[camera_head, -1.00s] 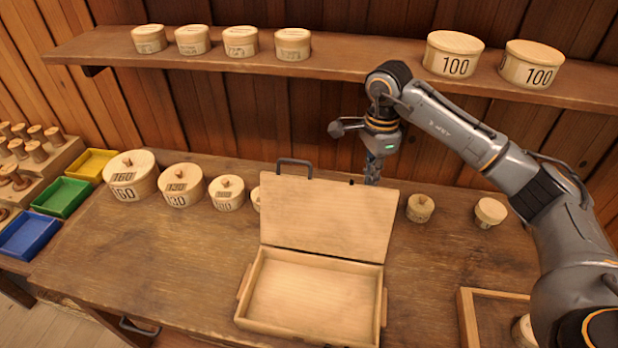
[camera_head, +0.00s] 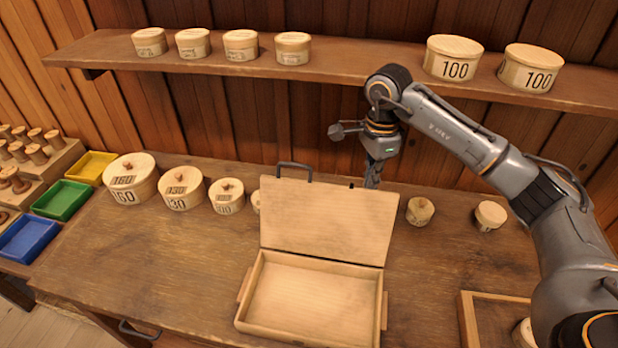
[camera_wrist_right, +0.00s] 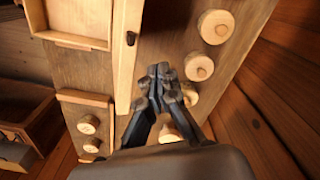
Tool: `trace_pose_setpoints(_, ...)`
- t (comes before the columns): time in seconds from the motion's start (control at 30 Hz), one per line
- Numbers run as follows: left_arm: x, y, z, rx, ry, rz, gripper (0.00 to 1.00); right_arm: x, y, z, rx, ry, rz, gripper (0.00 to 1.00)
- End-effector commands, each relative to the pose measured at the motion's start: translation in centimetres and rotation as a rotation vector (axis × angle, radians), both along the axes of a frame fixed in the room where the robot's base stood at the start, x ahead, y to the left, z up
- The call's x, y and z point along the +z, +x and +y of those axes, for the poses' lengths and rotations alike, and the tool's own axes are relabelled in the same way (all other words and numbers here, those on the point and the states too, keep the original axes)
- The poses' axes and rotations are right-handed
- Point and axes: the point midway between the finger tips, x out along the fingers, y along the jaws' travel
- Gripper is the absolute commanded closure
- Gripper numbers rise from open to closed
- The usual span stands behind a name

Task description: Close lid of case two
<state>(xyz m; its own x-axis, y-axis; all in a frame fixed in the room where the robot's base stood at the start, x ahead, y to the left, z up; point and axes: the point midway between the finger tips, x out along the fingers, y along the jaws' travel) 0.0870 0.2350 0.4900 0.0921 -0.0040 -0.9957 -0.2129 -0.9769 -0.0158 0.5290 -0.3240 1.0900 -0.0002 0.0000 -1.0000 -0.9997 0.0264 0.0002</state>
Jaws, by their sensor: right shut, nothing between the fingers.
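The wooden case (camera_head: 310,297) stands open and empty on the workbench in the head view. Its lid (camera_head: 328,222) is raised at the back, with a dark handle (camera_head: 293,165) on its top edge. My right gripper (camera_head: 371,182) is shut and empty, pointing down behind the lid near its right end; the lid hides its tips there. In the right wrist view my gripper (camera_wrist_right: 160,72) is close beside the lid (camera_wrist_right: 126,55), with its fingers together. I cannot tell whether they touch. My left gripper is not in view.
Round boxes marked 160 (camera_head: 131,180) and 130 (camera_head: 181,188) stand left of the case. Small round boxes (camera_head: 420,210) (camera_head: 490,215) stand to its right. A wooden tray (camera_head: 468,318) is at the front right. The shelf (camera_head: 350,60) overhangs the bench's back.

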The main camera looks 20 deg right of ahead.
Motion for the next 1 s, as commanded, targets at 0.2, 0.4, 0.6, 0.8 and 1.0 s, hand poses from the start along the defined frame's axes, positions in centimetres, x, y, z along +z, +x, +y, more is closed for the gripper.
trace_pose_setpoints(0.2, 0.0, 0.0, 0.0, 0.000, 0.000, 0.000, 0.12, 0.0, 0.0, 0.0, 0.000, 0.000, 0.000, 1.00)
trace_pose_setpoints(0.4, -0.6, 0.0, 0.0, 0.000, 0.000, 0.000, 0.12, -0.6, 0.0, 0.0, 0.000, 0.000, 0.000, 1.00)
trace_pose_setpoints(0.6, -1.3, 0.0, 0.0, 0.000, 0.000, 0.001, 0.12, -1.5, 0.0, 0.0, 0.000, 0.000, 0.000, 1.00)
trace_pose_setpoints(0.8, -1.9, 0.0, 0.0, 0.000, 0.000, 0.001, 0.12, -2.3, 0.0, 0.0, 0.000, 0.001, 0.000, 1.00)
trace_pose_setpoints(1.0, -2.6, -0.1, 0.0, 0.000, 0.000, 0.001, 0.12, -3.1, 0.0, 0.0, 0.000, 0.000, 0.000, 1.00)
